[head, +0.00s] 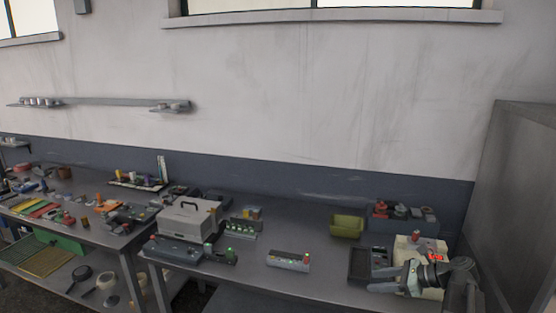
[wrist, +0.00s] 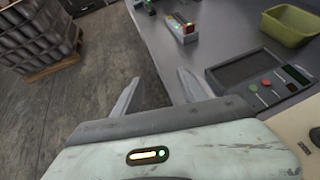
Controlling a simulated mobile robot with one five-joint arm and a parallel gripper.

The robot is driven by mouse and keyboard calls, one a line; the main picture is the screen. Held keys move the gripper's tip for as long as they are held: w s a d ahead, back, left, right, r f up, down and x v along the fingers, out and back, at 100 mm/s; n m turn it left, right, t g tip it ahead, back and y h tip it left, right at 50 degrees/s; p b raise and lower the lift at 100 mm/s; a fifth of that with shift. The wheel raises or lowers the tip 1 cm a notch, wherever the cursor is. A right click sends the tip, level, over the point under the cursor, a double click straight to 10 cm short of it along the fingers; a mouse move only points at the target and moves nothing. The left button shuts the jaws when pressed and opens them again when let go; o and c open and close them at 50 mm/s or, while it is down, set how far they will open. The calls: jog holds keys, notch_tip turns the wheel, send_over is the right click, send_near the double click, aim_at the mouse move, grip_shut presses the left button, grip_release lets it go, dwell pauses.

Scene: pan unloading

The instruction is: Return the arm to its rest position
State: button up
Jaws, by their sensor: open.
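My gripper (wrist: 160,92) is open and empty in the wrist view. Its two fingers are spread apart, one over the floor and one over the front edge of the grey workbench (wrist: 222,25). In the head view my gripper (head: 378,280) is at the lower right, in front of a cream-coloured block-like device (head: 407,248) and pointing left. My arm shows at the right edge of that group, folded low. Nothing is between the fingers.
A green bin (head: 347,226) and a dark tray (head: 360,265) sit near the gripper on the bench. A grey case (head: 188,219) stands farther left. A tall grey cabinet (head: 520,190) closes off the right side. A pallet of dark cylinders (wrist: 38,40) stands on the floor.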

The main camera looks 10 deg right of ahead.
jog(key=s+a+f+n+g+h, duration=0.1)
jog(key=a+f+n+g, duration=0.2)
jog(key=a, duration=0.6)
jog(key=s+a+f+n+g+h, duration=0.1)
jog(key=a+f+n+g, duration=0.15)
jog(key=a+n, duration=0.45)
jog(key=s+a+f+n+g+h, duration=0.1)
jog(key=a+f+n+h, duration=0.15)
jog(key=a, duration=0.85)
jog(key=s+d+f+n+h, duration=0.3)
jog(key=d+f+n+h, duration=0.1)
jog(key=n, duration=0.8)
jog(key=shift+s+d+g+h, duration=0.35)
jog(key=shift+d+h, duration=0.3)
jog(key=shift+d, duration=0.1)
